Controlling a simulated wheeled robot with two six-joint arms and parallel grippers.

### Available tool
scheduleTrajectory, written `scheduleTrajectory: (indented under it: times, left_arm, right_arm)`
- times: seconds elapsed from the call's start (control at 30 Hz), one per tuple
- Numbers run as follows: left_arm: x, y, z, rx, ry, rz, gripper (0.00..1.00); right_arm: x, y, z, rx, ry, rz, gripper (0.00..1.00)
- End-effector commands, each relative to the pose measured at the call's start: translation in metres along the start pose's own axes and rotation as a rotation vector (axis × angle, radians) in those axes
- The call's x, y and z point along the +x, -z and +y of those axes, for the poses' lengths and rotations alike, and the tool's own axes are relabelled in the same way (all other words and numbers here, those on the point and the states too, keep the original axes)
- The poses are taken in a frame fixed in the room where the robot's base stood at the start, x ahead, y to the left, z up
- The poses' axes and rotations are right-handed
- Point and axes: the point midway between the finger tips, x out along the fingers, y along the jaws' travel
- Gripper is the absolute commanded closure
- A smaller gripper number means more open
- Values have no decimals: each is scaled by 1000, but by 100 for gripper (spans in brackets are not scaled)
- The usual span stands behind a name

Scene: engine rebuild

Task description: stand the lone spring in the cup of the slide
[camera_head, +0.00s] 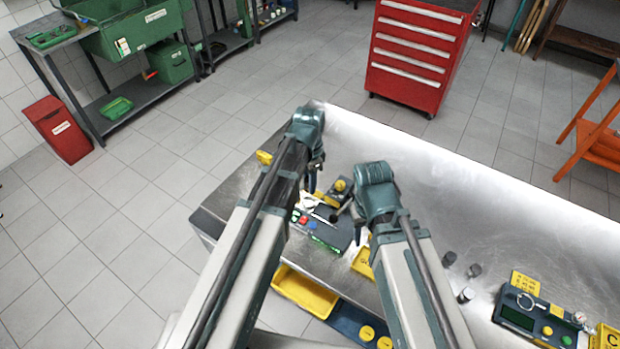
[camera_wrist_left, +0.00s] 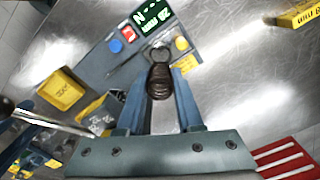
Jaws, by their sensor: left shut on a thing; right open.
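My left gripper (camera_wrist_left: 163,90) is shut on a dark coiled spring (camera_wrist_left: 159,77), held between its blue-grey fingers in the left wrist view. A pale ring (camera_wrist_left: 181,43) shows just beyond the spring's far end; I cannot tell whether this is the cup of the slide or whether the spring touches it. In the head view my left gripper (camera_head: 312,182) points down over the bench beside a dark panel; the spring cannot be made out there. My right gripper (camera_head: 357,228) is open, to the right of the panel, its fingers partly hidden by its own arm.
The dark panel (camera_wrist_left: 98,65) carries red and blue buttons and a green display. A yellow bin (camera_head: 305,292) stands at the bench's near edge. Several small dark cylinders (camera_head: 466,295) and a gauge box (camera_head: 530,320) stand to the right.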

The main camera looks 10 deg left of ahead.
Motion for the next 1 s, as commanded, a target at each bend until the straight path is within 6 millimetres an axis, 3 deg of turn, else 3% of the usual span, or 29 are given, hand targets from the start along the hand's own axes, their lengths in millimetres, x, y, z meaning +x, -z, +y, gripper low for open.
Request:
scheduleTrajectory:
  times: [1.0]
  left_arm:
    - [63, 0, 0, 0, 0, 0, 100]
  right_arm:
    - [63, 4, -6, 2, 0, 0, 50]
